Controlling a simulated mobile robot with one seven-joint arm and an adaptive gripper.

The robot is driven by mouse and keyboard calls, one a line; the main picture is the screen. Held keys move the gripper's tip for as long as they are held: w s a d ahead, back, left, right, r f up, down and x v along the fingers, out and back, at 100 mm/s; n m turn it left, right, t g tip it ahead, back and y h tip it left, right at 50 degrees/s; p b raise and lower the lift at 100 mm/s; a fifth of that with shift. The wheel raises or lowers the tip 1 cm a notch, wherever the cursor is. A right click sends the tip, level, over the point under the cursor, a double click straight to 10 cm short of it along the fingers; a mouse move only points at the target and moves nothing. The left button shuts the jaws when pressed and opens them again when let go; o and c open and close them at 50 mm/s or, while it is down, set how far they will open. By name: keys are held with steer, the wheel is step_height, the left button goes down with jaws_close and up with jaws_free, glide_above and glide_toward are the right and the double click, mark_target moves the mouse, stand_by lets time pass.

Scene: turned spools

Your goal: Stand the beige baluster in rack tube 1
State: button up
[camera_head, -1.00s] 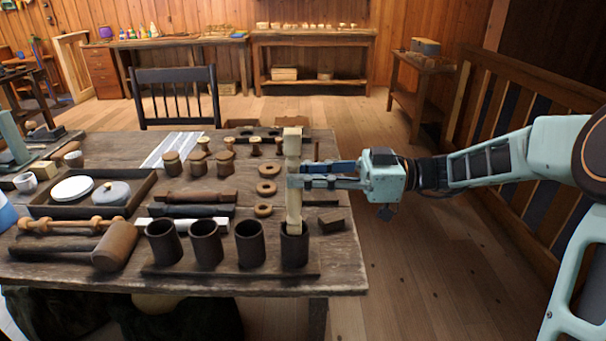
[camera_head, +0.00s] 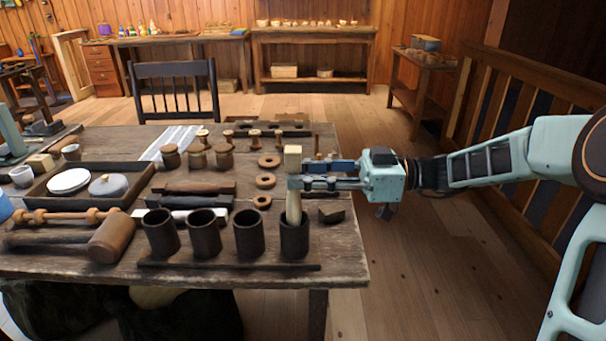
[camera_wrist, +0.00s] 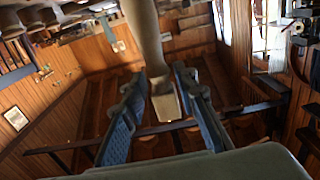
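The beige baluster (camera_head: 293,206) stands nearly upright with its lower end inside the rightmost dark tube (camera_head: 294,240) of the rack. Its squared top rises above my fingers. My gripper (camera_head: 300,183) reaches in from the right at the baluster's upper part. The fingers are open, one on each side of it. In the wrist view, the baluster (camera_wrist: 146,35) passes between the blue fingers of my gripper (camera_wrist: 159,76), with slim gaps visible beside it. Its foot inside the tube is hidden. I see no numbers on the tubes.
Other dark tubes (camera_head: 204,235) stand empty to the left on the rack. A mallet (camera_head: 110,240), a tray (camera_head: 132,195) with lids, wooden rings (camera_head: 266,181) and small jars (camera_head: 196,156) crowd the table. A small dark block (camera_head: 331,215) lies right of the occupied tube.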

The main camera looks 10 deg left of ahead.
steer(key=shift+o, duration=1.2)
steer(key=v, duration=1.2)
steer(key=shift+a, duration=0.1)
